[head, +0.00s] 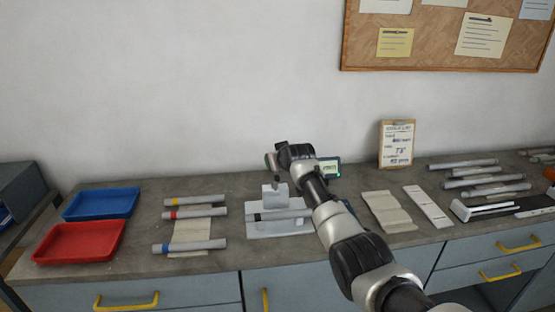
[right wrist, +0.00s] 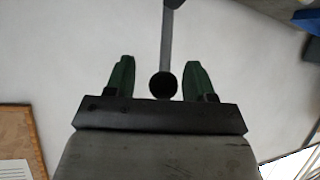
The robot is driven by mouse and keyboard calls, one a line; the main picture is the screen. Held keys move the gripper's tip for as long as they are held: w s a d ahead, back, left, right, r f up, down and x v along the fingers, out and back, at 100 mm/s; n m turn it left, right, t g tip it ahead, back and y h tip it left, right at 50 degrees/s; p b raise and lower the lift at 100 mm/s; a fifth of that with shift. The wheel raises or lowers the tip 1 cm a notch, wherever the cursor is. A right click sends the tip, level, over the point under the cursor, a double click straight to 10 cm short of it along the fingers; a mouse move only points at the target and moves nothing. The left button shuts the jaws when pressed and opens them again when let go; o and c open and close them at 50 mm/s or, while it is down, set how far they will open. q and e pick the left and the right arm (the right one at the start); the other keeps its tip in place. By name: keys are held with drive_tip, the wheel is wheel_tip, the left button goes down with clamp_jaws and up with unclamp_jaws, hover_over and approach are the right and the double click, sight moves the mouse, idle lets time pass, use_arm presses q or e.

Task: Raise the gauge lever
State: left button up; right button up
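The gauge is a light grey fixture (head: 274,196) on the counter, with a grey tube with a dark band (head: 262,217) lying across its base. My right arm reaches over it from the lower right, and my right gripper (head: 277,160) is above the fixture, partly hidden by the wrist. In the right wrist view the gauge lever (right wrist: 167,45) is a grey rod with a round black knob (right wrist: 163,85). The knob sits between the two green fingers of my open right gripper (right wrist: 159,78), with a gap on both sides. My left gripper is not in view.
A small display (head: 330,167) stands just behind my right wrist. Blue (head: 101,203) and red (head: 80,242) trays and several banded tubes (head: 190,247) lie to the left.

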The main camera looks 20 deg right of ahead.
drive_tip(key=shift+s+a, duration=0.1)
drive_tip(key=b+v, duration=0.2)
drive_tip(key=v, duration=0.8)
drive_tip(key=shift+s+r, duration=0.15)
drive_tip(key=shift+s, duration=0.1)
idle(0.4)
